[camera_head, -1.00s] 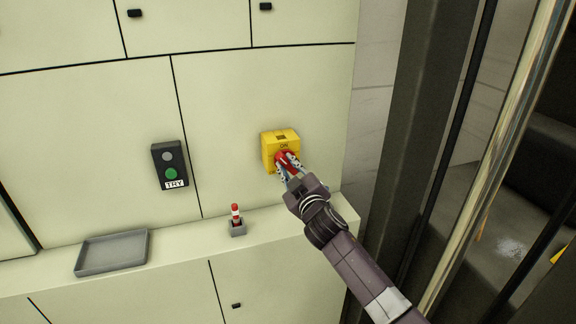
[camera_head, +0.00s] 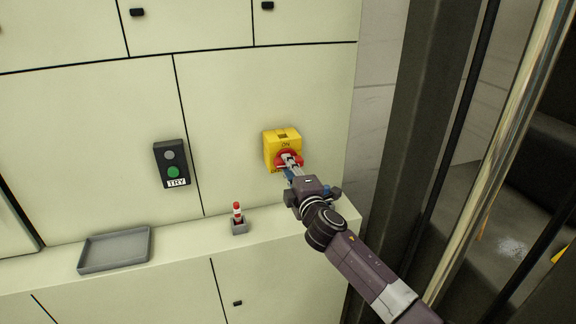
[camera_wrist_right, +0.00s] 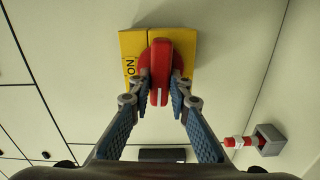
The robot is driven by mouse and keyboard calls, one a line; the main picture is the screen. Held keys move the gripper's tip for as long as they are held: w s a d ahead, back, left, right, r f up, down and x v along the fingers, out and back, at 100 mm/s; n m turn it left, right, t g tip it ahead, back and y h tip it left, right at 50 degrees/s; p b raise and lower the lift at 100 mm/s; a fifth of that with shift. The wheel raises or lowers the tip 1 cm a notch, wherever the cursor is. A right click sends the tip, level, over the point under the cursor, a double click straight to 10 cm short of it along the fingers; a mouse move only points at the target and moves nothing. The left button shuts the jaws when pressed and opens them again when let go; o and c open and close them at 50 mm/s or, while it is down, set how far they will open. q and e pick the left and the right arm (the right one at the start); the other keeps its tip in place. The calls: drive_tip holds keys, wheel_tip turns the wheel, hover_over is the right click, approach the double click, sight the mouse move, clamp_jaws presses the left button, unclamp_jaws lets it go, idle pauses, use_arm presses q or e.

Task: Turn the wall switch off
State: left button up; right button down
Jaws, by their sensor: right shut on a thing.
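In the right wrist view, the knob's red handle (camera_wrist_right: 160,65) stands between the two fingers, with a fingertip against each side. Part of the knob is hidden by the fingers in the head view. My left gripper is not in view.
A black button box (camera_head: 171,164) marked "TRY", with grey and green buttons, is on the wall to the left. A red-and-white peg (camera_head: 238,211) in a small grey holder (camera_head: 239,228) and a grey tray (camera_head: 115,250) rest on the ledge. A dark post (camera_head: 400,130) stands to the right.

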drive_tip(key=shift+f+n, duration=0.1)
drive_tip(key=shift+n, duration=0.4)
drive_tip(key=c, duration=1.8)
unclamp_jaws()
drive_tip(key=v, duration=1.2)
